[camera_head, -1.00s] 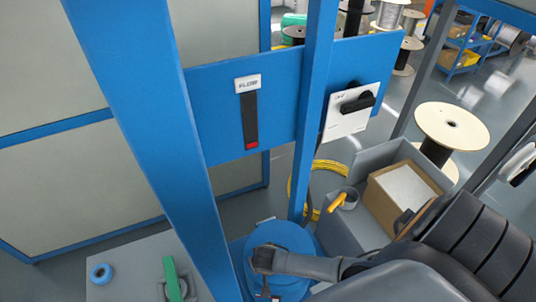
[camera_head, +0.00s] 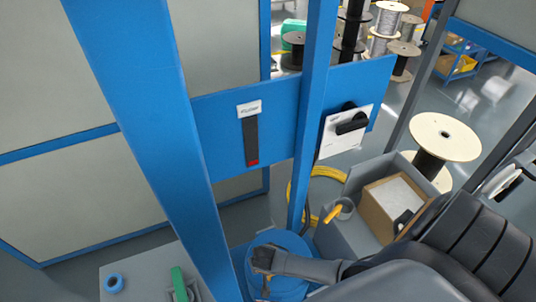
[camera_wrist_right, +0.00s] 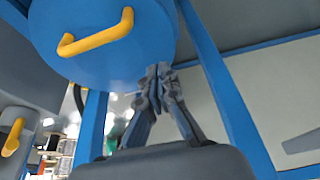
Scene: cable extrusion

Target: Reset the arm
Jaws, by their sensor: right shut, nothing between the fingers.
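My right arm (camera_head: 310,267) comes in from the right in the head view. Its gripper shows small and dark over a blue round drum-like part (camera_head: 290,240) at the foot of a blue post. In the right wrist view the fingers of my right gripper (camera_wrist_right: 157,76) are together with nothing between them. They are just below the edge of a blue round lid (camera_wrist_right: 150,35) with a yellow handle (camera_wrist_right: 95,33); I cannot tell whether they touch it. My left gripper is not in view.
Blue posts (camera_head: 150,130) and a blue panel (camera_head: 280,130) with a black switch (camera_head: 352,123) stand ahead. A grey bin (camera_head: 335,238) with a cardboard box (camera_head: 368,205) is at right. A cable spool (camera_head: 445,137) stands behind. A grey table (camera_head: 135,265) is at lower left.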

